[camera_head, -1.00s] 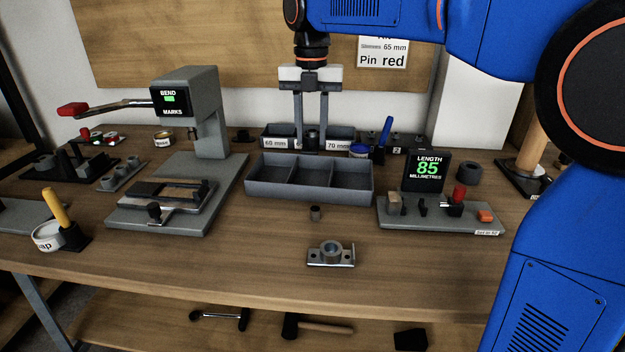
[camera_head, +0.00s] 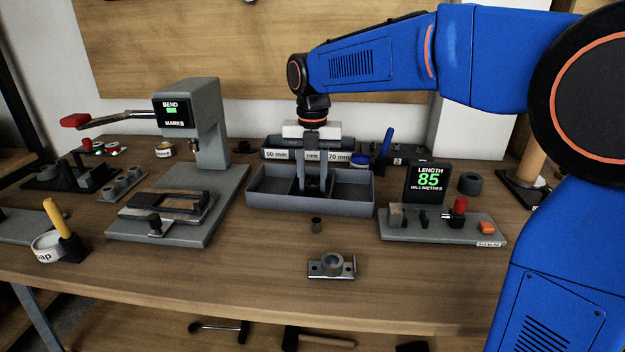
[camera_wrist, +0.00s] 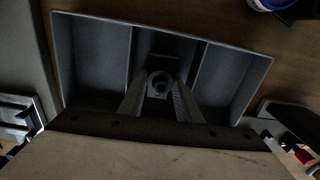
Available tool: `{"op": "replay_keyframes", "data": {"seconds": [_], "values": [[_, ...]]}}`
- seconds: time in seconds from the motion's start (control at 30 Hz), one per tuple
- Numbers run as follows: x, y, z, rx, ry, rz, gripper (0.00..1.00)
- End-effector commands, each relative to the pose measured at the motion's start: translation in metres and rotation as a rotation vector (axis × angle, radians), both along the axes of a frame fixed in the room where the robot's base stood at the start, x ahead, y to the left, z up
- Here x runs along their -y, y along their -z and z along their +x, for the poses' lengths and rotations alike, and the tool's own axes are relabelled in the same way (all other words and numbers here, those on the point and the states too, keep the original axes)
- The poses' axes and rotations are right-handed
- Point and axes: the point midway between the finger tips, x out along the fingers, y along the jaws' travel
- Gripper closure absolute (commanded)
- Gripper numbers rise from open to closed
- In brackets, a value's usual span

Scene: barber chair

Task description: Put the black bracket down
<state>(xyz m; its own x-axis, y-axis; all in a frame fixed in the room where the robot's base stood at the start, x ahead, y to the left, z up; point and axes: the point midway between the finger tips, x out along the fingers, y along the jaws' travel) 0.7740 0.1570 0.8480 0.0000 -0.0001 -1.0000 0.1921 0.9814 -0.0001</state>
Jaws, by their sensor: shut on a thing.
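My gripper (camera_head: 314,184) points straight down into the middle compartment of the grey three-part tray (camera_head: 270,201). Its fingers are shut on the black bracket, a small dark piece with a round boss (camera_wrist: 159,84) that shows between the fingertips in the wrist view. The tray walls (camera_wrist: 125,65) stand on both sides of the fingers. The bracket's underside is hidden, so I cannot tell whether it touches the compartment floor. The side compartments look empty.
A metal plate with a ring (camera_head: 332,265) and a small dark cylinder (camera_head: 316,224) sit in front of the tray. The bending press (camera_head: 205,125) stands left, the length gauge (camera_head: 428,184) right. Labelled bins (camera_head: 280,155) are behind. Bench around the front plate is clear.

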Motion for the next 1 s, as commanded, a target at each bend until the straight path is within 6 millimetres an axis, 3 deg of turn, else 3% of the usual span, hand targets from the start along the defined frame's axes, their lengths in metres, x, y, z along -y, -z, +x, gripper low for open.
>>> {"op": "replay_keyframes", "data": {"seconds": [0.23, 0.27, 0.33, 0.73, 1.0], "values": [[0.0, 0.002, 0.0, 0.0, 0.0, 0.0, 0.95], [0.0, 0.003, 0.0, 0.0, 0.0, 0.0, 0.67], [0.0, 0.003, 0.0, 0.0, 0.0, 0.0, 0.5], [0.0, -0.003, 0.0, 0.001, 0.0, 0.001, 0.5], [-0.001, -0.044, 0.001, 0.003, 0.0, 0.001, 0.5]]}}
